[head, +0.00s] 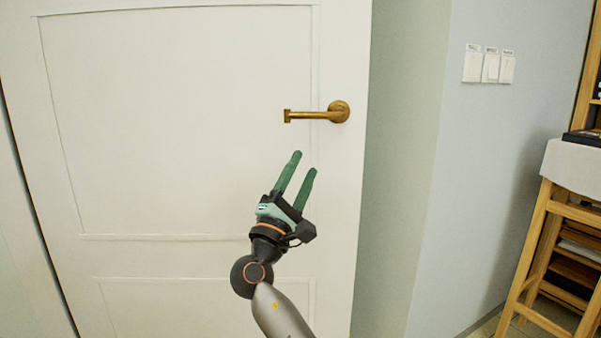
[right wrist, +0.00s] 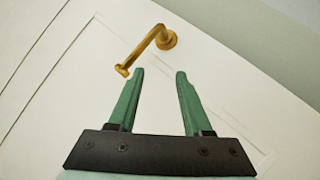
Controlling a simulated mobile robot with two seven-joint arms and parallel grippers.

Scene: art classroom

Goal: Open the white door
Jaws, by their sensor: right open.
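The white door (head: 180,130) fills the left and middle of the head view and looks shut. Its brass lever handle (head: 318,113) lies level, with the round base at the right and the free end at the left. My right gripper (head: 304,163) is below the handle, open and empty, its green fingers pointing up towards it. In the right wrist view the handle (right wrist: 147,52) is beyond the fingertips (right wrist: 160,72), with its free end near the left fingertip. The fingers appear apart from the handle. My left gripper is not in view.
Right of the door is a pale wall (head: 480,150) with several light switches (head: 490,67). A wooden shelf or stand (head: 545,235) with a white top stands at the far right. The space in front of the door around the handle looks clear.

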